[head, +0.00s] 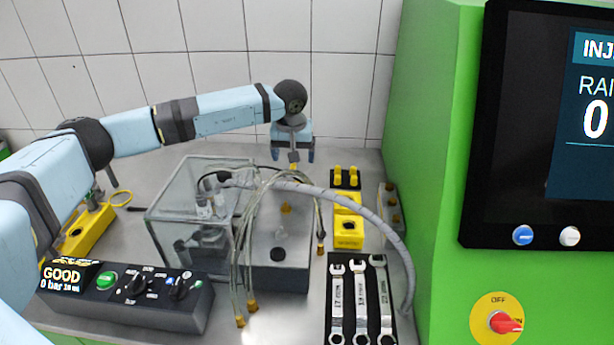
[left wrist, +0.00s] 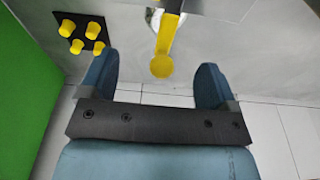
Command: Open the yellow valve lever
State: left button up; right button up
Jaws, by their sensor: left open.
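The yellow valve lever (left wrist: 163,48) shows in the left wrist view, with its rounded end pointing toward my gripper. Its far end meets a metal fitting at the top edge. In the head view only a small yellow bit of it (head: 294,167) shows below my gripper. My left gripper (head: 293,156) is open above the back of the bench. In the left wrist view the fingers (left wrist: 157,66) stand apart on either side of the lever's end. I see no contact, but cannot tell the depth gap. My right gripper is not in view.
A black plate with yellow knobs (head: 345,177) lies right of the gripper. A clear tank (head: 175,190) and hoses (head: 330,192) fill the middle. Wrenches (head: 361,295) lie in front. A green cabinet (head: 435,130) bounds the right, and a tiled wall (head: 340,80) the back.

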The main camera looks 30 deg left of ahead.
pick_arm(q)
jog(key=shift+r+p, duration=1.55)
jog(key=shift+r, duration=1.45)
